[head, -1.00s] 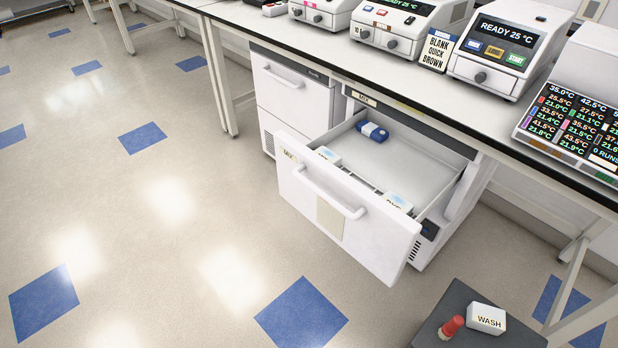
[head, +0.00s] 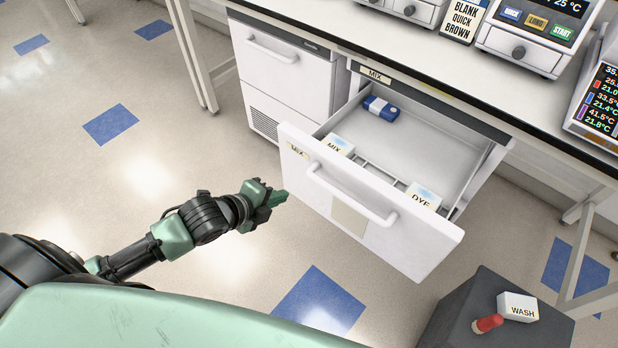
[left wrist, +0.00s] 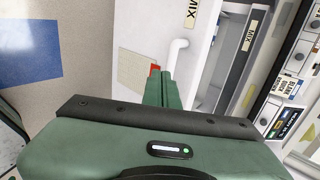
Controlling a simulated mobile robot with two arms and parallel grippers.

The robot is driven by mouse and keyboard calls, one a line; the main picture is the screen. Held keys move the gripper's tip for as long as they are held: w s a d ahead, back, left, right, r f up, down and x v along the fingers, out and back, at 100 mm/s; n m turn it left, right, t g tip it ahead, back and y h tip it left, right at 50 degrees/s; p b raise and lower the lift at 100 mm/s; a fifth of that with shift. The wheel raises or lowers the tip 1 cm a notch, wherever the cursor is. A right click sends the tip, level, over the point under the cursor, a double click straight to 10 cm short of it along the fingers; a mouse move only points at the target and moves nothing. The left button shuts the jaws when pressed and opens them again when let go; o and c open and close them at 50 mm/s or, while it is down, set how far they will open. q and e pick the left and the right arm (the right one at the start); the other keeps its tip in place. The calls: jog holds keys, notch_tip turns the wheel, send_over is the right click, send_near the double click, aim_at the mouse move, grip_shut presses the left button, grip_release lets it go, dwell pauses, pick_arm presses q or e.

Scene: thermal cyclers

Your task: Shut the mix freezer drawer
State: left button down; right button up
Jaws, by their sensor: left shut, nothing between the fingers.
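The mix freezer drawer (head: 335,195) is pulled well out from under the bench, with a white front, a curved handle (head: 350,196) and a MIX label. Inside it are a MIX box (head: 338,146), a DYE box (head: 423,197) and a blue item (head: 381,108) at the back. My left gripper (head: 284,196) is shut and empty, just left of the drawer front in the head view. In the left wrist view, its closed fingers (left wrist: 160,90) point at the drawer front (left wrist: 135,45), beside the handle (left wrist: 174,55); contact cannot be told. My right gripper is not in view.
A shut white freezer unit (head: 283,75) stands left of the open drawer. A dark block (head: 455,320) with a WASH box (head: 517,307) and a red-capped item (head: 488,323) is at the lower right. Open floor lies at the left.

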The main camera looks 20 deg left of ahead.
pick_arm(q)
jog(key=w+r+x, duration=0.1)
jog(key=x, duration=1.1)
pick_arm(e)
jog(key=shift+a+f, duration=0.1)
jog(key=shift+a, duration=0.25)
pick_arm(q)
jog(key=shift+d+r, duration=0.1)
jog(key=shift+r, duration=0.05)
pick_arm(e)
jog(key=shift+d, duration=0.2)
